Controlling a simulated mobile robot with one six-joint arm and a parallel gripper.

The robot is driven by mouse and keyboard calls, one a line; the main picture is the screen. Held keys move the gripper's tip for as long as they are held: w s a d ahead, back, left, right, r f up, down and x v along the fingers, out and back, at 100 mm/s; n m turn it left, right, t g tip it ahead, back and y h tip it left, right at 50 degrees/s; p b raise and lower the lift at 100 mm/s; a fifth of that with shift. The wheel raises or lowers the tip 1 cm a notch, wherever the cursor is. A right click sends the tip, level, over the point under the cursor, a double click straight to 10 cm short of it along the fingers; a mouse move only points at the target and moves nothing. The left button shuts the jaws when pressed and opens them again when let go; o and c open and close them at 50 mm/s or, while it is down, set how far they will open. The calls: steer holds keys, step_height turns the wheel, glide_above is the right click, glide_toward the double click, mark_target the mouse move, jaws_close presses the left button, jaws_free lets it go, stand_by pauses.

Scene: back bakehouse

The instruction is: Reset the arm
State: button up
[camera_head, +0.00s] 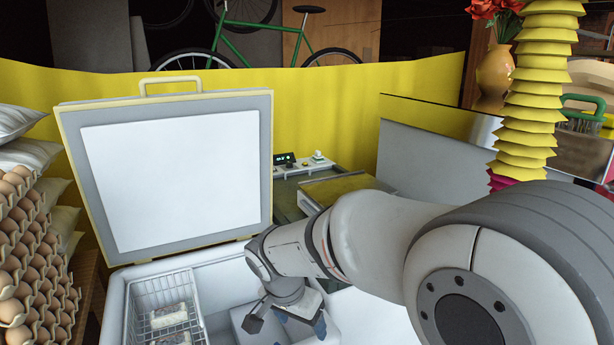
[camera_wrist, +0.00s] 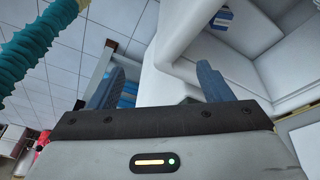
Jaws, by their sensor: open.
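My gripper (camera_head: 287,318) hangs low over the open white chest freezer (camera_head: 113,318), at its inner step, with my arm reaching in from the right. In the wrist view its two blue fingers (camera_wrist: 160,82) stand wide apart. Nothing shows held between them. The tips are partly hidden by the wrist in the head view.
The freezer lid (camera_head: 180,180) stands open behind. A wire basket (camera_head: 165,290) with wrapped packages hangs at the freezer's left. Stacked egg trays (camera_head: 35,260) stand left. A yellow bellows column (camera_head: 530,95) and a steel panel (camera_head: 440,145) are at the right.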

steer(key=s+d+r+n+y+p, duration=0.1)
steer(key=s+d+r+n+p, duration=0.1)
steer(key=s+d, duration=0.5)
steer(key=s+d+r+n+y+p, duration=0.1)
steer(key=s+d+r+n+p, duration=0.2)
steer(key=s+d+r, duration=0.4)
steer(key=shift+s+d+n, duration=0.45)
steer(key=shift+d+n, duration=0.05)
steer(key=shift+d, duration=0.7)
steer(key=shift+c, duration=0.5)
